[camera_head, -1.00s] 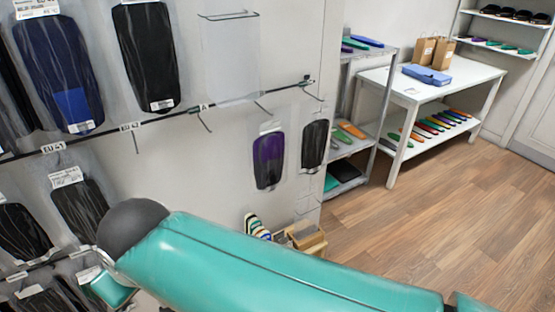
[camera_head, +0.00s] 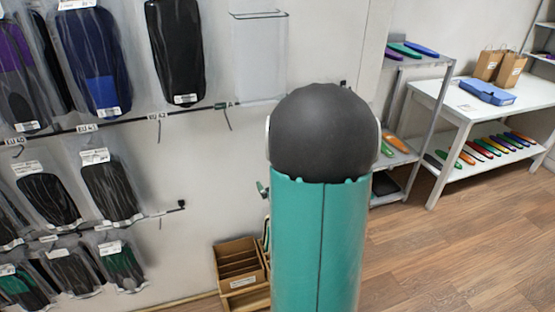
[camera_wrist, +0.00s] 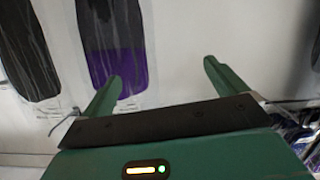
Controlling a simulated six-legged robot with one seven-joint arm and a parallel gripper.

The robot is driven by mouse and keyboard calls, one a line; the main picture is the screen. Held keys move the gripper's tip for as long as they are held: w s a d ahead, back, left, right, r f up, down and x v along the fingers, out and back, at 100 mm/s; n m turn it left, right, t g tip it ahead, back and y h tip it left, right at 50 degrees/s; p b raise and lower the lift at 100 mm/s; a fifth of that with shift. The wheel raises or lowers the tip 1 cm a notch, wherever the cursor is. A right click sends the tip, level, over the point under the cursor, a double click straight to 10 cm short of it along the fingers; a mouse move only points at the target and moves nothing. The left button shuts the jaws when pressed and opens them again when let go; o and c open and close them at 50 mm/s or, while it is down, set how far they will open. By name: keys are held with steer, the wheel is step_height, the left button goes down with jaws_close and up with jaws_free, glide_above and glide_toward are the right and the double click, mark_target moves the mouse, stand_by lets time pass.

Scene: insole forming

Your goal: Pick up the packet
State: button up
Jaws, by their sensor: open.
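In the wrist view, my gripper (camera_wrist: 162,71) is open, with its two green fingers spread and nothing between them. A packet with a purple and dark insole (camera_wrist: 113,45) hangs on the wall ahead, near the left fingertip and partly covered by it. A black-insole packet (camera_wrist: 27,50) hangs left of it. In the head view, packets hang in rows, among them a blue one (camera_head: 88,60), a black one (camera_head: 175,50) and a purple-dark one (camera_head: 15,75). Which packet is meant, I cannot tell. My gripper is hidden in the head view.
Rails with hooks (camera_head: 228,117) jut from the wall. An empty clear packet (camera_head: 258,58) hangs at the top.

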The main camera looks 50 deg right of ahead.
steer(key=s+d+f+m+t+h, duration=0.25)
steer(key=s+d+f, duration=0.3)
steer(key=s, duration=0.35)
steer(key=x, duration=1.3)
steer(key=shift+w+a+f+y, duration=0.3)
steer(key=shift+w+a+y, duration=0.05)
steer(key=shift+n, duration=0.25)
steer(key=c, duration=1.1)
